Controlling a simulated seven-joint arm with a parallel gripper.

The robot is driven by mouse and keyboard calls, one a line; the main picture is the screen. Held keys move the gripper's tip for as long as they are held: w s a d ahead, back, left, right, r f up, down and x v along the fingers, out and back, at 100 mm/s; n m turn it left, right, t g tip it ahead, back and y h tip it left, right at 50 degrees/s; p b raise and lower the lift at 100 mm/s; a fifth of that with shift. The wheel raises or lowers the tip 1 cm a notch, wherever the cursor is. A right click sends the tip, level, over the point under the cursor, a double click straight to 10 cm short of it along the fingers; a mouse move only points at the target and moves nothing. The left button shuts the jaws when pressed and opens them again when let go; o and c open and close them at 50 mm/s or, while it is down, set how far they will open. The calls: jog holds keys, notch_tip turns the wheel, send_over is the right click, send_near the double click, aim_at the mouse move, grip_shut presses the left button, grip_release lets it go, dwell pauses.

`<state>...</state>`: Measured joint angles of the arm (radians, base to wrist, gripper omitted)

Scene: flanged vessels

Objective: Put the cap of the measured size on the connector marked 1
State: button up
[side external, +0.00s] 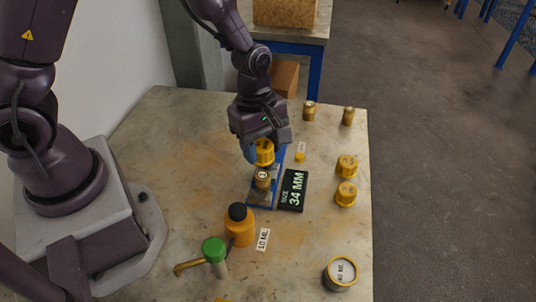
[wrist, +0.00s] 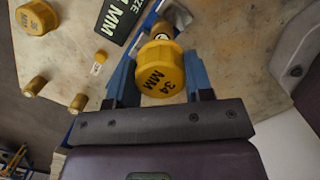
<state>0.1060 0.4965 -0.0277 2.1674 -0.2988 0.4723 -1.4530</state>
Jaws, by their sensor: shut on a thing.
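My gripper (side external: 264,150) is shut on a yellow cap (wrist: 162,72) marked 34 MM, with one blue finger on each side of it. In the side external view the held cap (side external: 264,156) is just above the brass connector marked 1 (side external: 263,179), which stands upright on a blue base. I cannot tell whether cap and connector touch. In the wrist view the cap partly hides the connector (wrist: 162,29). A black sign (side external: 292,190) beside the base reads SIZE 34 MM. Two other yellow caps (side external: 347,166) (side external: 346,194) lie to the right; one (wrist: 36,17) shows in the wrist view.
Two brass fittings (side external: 309,110) (side external: 348,116) stand at the back right. A small yellow piece (side external: 299,157) lies by a label. An orange bottle (side external: 239,226), a green-topped dispenser (side external: 214,250) and a round jar (side external: 340,273) stand in front. The middle right front is clear.

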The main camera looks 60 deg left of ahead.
aim_at(263, 175)
dwell(0.4)
jog(key=shift+f, duration=2.3)
jog(key=shift+f, duration=1)
jog(key=o, duration=1)
jog(key=shift+c, duration=0.2)
jog(key=shift+r, duration=0.1)
